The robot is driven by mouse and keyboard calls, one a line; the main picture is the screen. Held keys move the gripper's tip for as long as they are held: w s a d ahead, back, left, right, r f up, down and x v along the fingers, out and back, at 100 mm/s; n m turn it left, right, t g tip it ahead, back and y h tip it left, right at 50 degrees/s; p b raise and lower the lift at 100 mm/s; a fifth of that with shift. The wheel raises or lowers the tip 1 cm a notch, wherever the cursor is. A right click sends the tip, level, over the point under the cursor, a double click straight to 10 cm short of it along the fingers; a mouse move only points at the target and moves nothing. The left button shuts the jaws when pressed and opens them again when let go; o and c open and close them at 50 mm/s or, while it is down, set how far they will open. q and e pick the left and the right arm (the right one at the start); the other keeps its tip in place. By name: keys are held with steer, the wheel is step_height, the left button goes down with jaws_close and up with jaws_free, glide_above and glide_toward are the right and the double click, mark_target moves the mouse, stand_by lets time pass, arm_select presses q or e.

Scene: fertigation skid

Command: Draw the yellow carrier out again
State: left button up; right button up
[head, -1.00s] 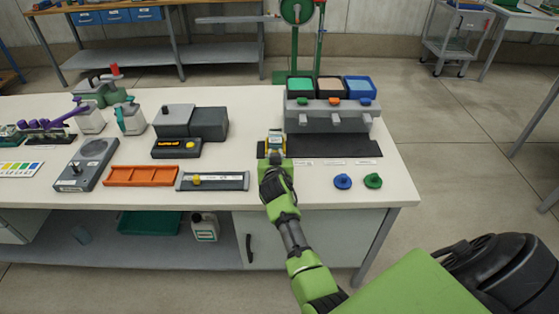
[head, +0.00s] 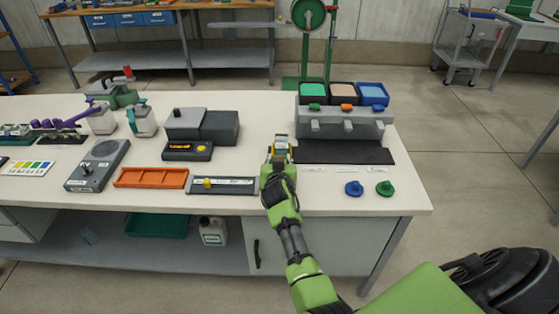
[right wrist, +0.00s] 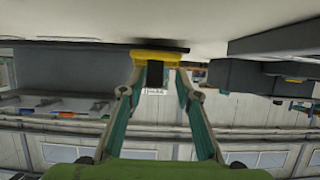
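The yellow carrier (right wrist: 157,58) shows between the fingertips in the right wrist view, close to the pale tabletop, which is at the top of that upside-down picture. My right gripper (right wrist: 157,72) has a fingertip against each end of it and appears shut on it. A dark block sits in the middle of the carrier. In the head view the right gripper (head: 279,150) is over the table just left of the black mat (head: 345,153); the hand hides most of the carrier there. My left gripper is not in view.
The grey dispenser (head: 345,122) with three coloured bins stands behind the mat. Left of the gripper are a dark grey box unit (head: 201,125), a gauge with a yellow slider (head: 222,186) and an orange tray (head: 151,177). Blue (head: 354,188) and green (head: 385,188) knobs lie front right.

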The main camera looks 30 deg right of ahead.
steer(key=shift+r, duration=0.1)
step_height(320, 180, up, 10)
steer(key=shift+f, duration=0.1)
steer(key=shift+f, duration=0.1)
stand_by(0.7)
